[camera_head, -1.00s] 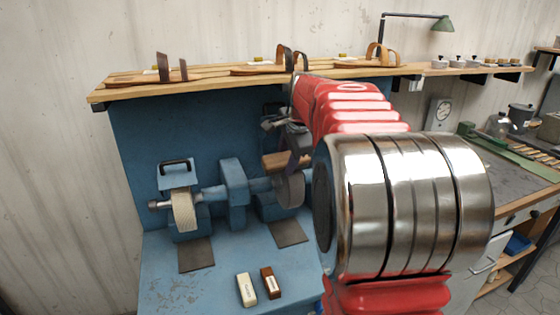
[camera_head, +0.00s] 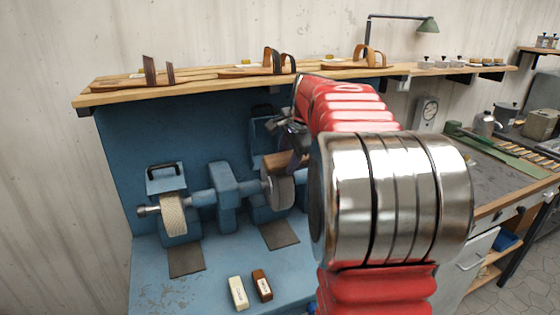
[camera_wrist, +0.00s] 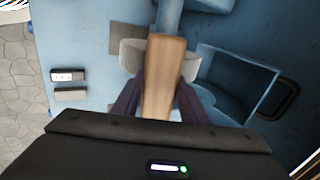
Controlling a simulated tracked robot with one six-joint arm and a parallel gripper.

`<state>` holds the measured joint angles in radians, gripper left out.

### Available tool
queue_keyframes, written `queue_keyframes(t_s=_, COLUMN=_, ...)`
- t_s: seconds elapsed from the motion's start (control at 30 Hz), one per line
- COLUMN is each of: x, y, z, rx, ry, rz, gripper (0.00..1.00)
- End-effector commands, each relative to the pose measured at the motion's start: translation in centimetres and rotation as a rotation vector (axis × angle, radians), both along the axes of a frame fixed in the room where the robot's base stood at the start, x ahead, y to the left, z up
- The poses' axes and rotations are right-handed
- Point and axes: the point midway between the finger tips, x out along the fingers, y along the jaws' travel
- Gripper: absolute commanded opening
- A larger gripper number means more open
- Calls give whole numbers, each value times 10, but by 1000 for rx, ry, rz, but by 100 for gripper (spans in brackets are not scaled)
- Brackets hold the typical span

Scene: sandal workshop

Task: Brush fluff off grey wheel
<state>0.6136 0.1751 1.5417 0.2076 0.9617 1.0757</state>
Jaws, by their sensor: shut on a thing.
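The grey wheel (camera_head: 279,190) sits on the right end of the blue machine's shaft. In the wrist view its pale, rough rim (camera_wrist: 131,55) shows beside and partly behind the brush. My gripper (camera_head: 294,160) is shut on a brush with a wooden back (camera_head: 278,162), close above the wheel's top in the head view. In the wrist view my two dark fingers (camera_wrist: 160,95) grip the brush's wooden back (camera_wrist: 164,75) from both sides. Its bristles are hidden, and I cannot tell whether they touch the wheel. No fluff can be made out.
A cream wheel (camera_head: 173,216) is on the shaft's left end. A white bar (camera_head: 238,292) and a brown bar (camera_head: 262,286) lie on the blue bench front. A wooden shelf (camera_head: 200,88) with sandals runs above the machine. A workbench (camera_head: 490,181) stands at right.

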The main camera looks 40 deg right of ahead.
Motion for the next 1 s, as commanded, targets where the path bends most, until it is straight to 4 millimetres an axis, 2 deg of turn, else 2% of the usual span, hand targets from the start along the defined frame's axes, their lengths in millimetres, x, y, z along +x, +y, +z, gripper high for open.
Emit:
queue_keyframes(t_s=0.33, x=-4, y=-18, z=-1, rx=0, ry=0, rz=0, gripper=21)
queue_keyframes(t_s=0.83, x=-3, y=-17, z=-2, rx=0, ry=1, rz=1, gripper=21)
queue_keyframes(t_s=1.0, x=-2, y=-11, z=-2, rx=0, ry=2, rz=2, gripper=21)
